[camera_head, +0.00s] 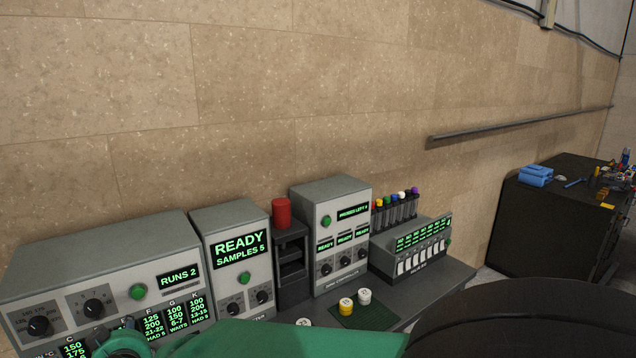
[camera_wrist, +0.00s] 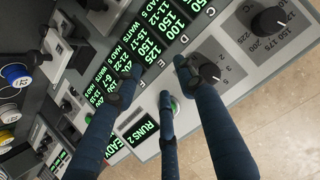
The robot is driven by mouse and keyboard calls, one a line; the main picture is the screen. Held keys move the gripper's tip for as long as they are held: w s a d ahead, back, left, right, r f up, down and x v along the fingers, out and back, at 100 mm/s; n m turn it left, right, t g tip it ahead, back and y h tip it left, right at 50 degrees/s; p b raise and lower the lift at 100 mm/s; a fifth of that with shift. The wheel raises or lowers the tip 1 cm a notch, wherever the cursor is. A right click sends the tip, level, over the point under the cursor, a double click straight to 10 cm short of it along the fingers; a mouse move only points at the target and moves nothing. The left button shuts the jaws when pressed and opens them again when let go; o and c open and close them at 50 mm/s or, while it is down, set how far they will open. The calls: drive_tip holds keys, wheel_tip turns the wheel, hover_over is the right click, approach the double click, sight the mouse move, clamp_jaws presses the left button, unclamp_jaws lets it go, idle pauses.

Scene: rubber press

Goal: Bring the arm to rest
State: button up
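My gripper (camera_wrist: 158,82) has dark blue fingers spread apart with a gap between the tips. It is open and holds nothing. In the wrist view the fingers are in front of the control panel (camera_wrist: 215,45) that reads RUNS 2; whether they touch it I cannot tell. One finger partly covers the panel's green button (camera_wrist: 174,104). In the head view the same panel's unit (camera_head: 110,262) stands at the lower left. My arm fills the bottom of that view, and the fingertips are not clear there.
A READY unit (camera_head: 232,262), a red cylinder (camera_head: 281,212) on a dark rack, another control unit (camera_head: 335,235) and a slotted unit (camera_head: 412,255) stand along the wall. White and yellow pots (camera_head: 346,305) sit before them. A dark cabinet (camera_head: 535,232) stands at right.

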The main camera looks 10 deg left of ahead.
drive_tip(key=w+d+r+m, duration=0.1)
drive_tip(key=w+d+r, duration=0.3)
drive_tip(key=d, duration=0.4)
drive_tip(key=w+d+r, duration=0.4)
drive_tip(key=d, duration=0.3)
drive_tip(key=d+r+m+g+h, duration=0.1)
drive_tip(key=d+r+h, duration=0.25)
drive_tip(key=d, duration=1.75)
drive_tip(key=s+d+f+m+h, duration=0.1)
drive_tip(key=s+d, duration=0.5)
drive_tip(key=d, duration=0.6)
drive_tip(key=s+d+f+m+g+h, duration=0.1)
drive_tip(key=s+d+m+h, duration=0.2)
drive_tip(key=d, duration=0.9)
drive_tip(key=s+d+f+m+g+h, duration=0.1)
drive_tip(key=s+d+f+m+h, duration=0.1)
drive_tip(key=s+d, duration=0.8)
drive_tip(key=d, duration=0.3)
